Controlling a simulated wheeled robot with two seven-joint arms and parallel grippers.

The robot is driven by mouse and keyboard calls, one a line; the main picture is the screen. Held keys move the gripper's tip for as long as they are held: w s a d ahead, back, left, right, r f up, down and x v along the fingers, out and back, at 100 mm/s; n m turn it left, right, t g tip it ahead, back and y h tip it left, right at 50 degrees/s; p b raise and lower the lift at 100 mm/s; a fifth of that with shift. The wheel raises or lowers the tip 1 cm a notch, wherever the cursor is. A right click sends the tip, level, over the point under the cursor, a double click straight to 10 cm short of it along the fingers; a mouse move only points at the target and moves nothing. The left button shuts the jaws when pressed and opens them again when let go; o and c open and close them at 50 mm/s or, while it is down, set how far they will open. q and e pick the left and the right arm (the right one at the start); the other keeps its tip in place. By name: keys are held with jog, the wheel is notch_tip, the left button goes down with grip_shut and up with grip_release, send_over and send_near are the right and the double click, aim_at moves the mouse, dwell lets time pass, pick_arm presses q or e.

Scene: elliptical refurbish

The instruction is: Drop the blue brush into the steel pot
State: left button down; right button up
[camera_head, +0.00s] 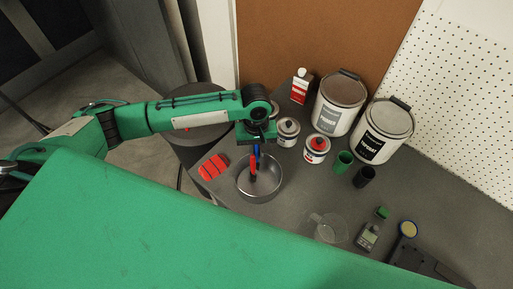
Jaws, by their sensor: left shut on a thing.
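The steel pot (270,187) is a round, shiny open bowl on the dark grey table. My left gripper (256,147) is above the pot's far side and points down. It is shut on the blue brush (257,158), of which a small blue part shows below the fingers. A red and black part hangs just below, over the pot's opening; I cannot tell whether it belongs to the brush or to the gripper. Whether the brush touches the pot is unclear. My right gripper is not in the view.
A red object (213,167) lies left of the pot. Small cans (288,132), a red-topped can (316,150) and large paint buckets (338,103) stand behind and right.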

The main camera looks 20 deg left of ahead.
pick_arm(q)
jog(key=shift+f, duration=0.25)
jog(key=shift+f+p, duration=0.3)
jog(key=shift+p, duration=0.05)
jog(key=c, duration=1.4)
grip_release()
jog(key=shift+o, duration=0.2)
jog(key=shift+r+b, duration=0.35)
jog(key=shift+b, duration=0.05)
notch_tip(320, 180, up, 12)
jog(key=w+b, duration=0.1)
jog(key=shift+w+a+r+b, duration=0.15)
jog(key=shift+a+r+b, duration=0.1)
jog(key=shift+b, duration=0.05)
